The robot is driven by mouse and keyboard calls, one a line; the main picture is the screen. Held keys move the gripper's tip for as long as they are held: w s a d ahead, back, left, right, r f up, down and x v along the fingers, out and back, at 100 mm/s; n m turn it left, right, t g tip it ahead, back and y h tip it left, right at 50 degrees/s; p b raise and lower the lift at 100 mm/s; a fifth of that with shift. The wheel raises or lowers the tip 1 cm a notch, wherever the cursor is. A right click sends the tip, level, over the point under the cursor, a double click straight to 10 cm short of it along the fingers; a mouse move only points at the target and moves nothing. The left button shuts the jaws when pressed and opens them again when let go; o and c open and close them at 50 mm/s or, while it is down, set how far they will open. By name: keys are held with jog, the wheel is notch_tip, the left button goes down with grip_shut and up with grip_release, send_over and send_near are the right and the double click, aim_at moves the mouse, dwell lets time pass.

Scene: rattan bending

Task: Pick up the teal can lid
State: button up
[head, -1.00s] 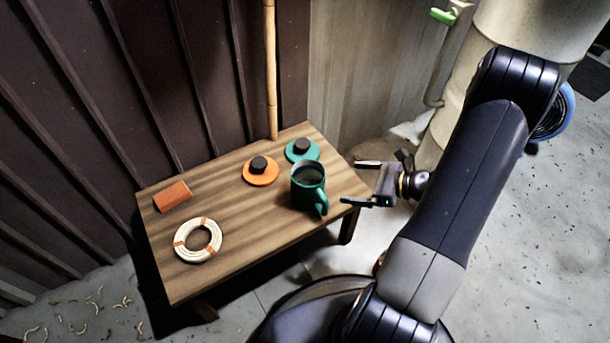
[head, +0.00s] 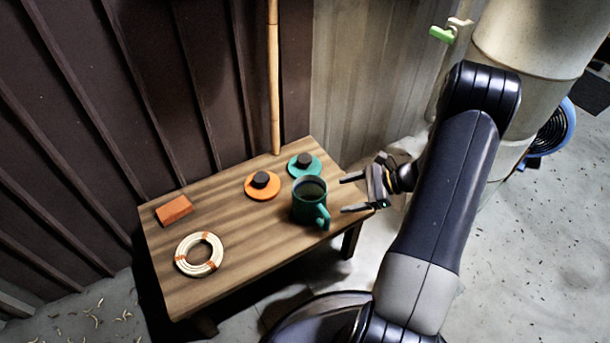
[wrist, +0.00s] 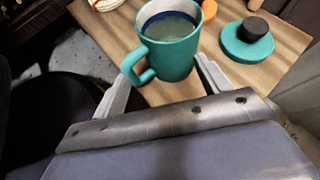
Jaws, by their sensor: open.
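The teal can lid (head: 304,167), a flat disc with a dark knob, lies on the table's back right part, behind the teal mug. It also shows at the upper right of the wrist view (wrist: 246,43). The teal mug (head: 308,199) stands upright on the table, its handle toward the front right. In the wrist view the mug (wrist: 170,50) sits beyond and between my fingers. My gripper (head: 350,193) is open and empty at the table's right edge, beside the mug, with its fingers pointing left toward it. The lid is apart from my gripper.
An orange lid (head: 262,184) with a dark knob lies left of the teal lid. An orange block (head: 174,210) and a cream rattan coil (head: 199,254) are on the left of the wooden table (head: 240,235). A bamboo pole (head: 273,80) stands behind, by the wall.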

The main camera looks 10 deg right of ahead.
jog(key=w+a+f+n+g+h, duration=0.2)
jog(key=w+n+g, duration=0.2)
jog(key=w+n, duration=0.1)
jog(key=n+h+p, duration=0.1)
jog(key=n+h, duration=0.8)
jog(key=n, duration=0.1)
send_near(305, 158)
jog(key=shift+s+d+f, duration=0.1)
jog(key=shift+d+f, duration=0.05)
notch_tip(305, 158, down, 5)
jog(key=shift+r+b, duration=0.15)
jog(key=shift+b, duration=0.5)
jog(key=f, duration=0.2)
jog(key=f+b, duration=0.2)
jog(key=f, duration=0.1)
jog(key=shift+a+f, duration=0.3)
jog(key=shift+a, duration=0.05)
jog(key=shift+c, duration=0.2)
